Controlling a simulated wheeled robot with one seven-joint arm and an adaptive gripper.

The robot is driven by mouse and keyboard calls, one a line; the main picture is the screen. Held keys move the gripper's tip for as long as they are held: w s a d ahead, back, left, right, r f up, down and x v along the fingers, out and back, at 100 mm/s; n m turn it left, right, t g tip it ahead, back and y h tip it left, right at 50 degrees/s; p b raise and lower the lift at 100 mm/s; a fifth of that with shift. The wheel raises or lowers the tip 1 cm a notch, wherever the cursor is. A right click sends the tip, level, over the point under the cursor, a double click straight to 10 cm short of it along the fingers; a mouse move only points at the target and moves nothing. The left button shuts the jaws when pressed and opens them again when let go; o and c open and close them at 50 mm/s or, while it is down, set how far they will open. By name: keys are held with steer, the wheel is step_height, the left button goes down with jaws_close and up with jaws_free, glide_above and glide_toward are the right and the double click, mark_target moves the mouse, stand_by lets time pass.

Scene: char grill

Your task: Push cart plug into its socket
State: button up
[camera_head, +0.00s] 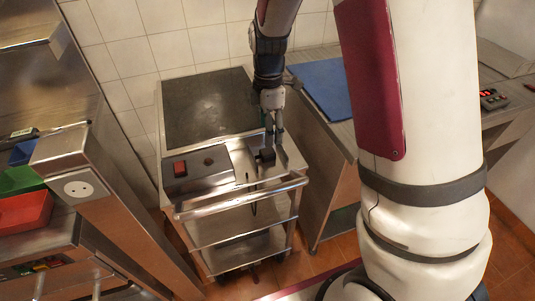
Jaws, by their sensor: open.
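The metal cart (226,237) stands in the middle of the view, with a dark flat top. A black plug (265,157) sits on the cart's front ledge, right of the control box, and a dark cable hangs below it. My gripper (274,140) points down above the ledge, close to the plug, with its fingers apart. I cannot tell whether a finger touches the plug. The round white socket (78,188) is on a steel post at the left, apart from the plug and gripper.
A control box (195,170) with a red switch is on the cart's front, behind the cart's handle bar (240,196). Green (20,180) and red (24,212) bins are at the far left. A counter with a blue board (322,88) stands right of the cart. My arm covers much of the right.

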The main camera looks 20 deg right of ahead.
mark_target(267, 151)
steer(key=shift+f, duration=1.8)
steer(key=shift+a+f+p, duration=0.15)
steer(key=shift+f+p, duration=0.15)
steer(key=shift+f, duration=2.3)
steer(key=c, duration=1.2)
